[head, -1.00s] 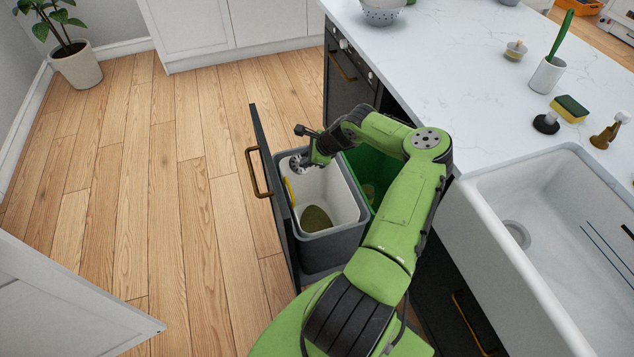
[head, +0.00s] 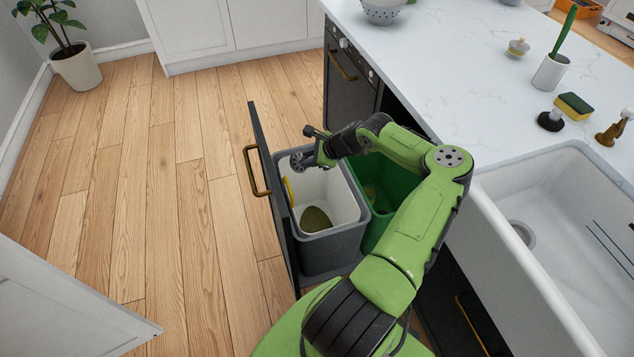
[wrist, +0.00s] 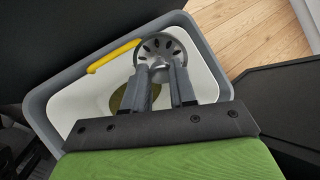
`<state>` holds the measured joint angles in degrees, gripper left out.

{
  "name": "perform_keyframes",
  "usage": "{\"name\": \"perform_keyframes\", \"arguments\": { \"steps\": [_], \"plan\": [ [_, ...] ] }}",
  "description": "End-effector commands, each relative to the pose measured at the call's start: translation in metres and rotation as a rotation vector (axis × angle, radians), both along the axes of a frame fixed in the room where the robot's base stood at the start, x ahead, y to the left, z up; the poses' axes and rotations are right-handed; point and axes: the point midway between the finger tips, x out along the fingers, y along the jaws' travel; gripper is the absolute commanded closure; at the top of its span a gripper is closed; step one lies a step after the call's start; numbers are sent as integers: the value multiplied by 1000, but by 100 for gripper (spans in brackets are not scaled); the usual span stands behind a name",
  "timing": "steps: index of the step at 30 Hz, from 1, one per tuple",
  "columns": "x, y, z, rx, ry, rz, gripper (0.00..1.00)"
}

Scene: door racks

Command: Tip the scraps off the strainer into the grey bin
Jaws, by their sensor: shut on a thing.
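The grey bin (head: 330,248) stands in the pulled-out drawer, with a pale inside. In the wrist view its grey rim (wrist: 45,100) surrounds my gripper. My gripper (head: 308,159) is over the bin's far-left part. It is shut on the strainer (wrist: 163,47), a small round grey metal piece with slots. The strainer also shows in the head view (head: 299,161), tilted up on its edge. I see no scraps on the side that shows; its other side is hidden. A brownish-green patch (head: 315,220) lies at the bottom of the bin.
A green bin (head: 385,195) stands right beside the grey bin, partly behind my arm. A yellow piece (wrist: 113,56) is at the grey bin's inner edge. The drawer front (head: 268,170) is close on the left. Counter and sink (head: 560,225) are on the right.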

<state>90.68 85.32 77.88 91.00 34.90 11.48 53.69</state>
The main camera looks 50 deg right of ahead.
Motion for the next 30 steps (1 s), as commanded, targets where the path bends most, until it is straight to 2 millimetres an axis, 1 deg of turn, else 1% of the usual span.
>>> {"name": "perform_keyframes", "arguments": {
  "steps": [30],
  "plan": [
    [-4,-1,-2,31,-135,0,100]
  ]
}}
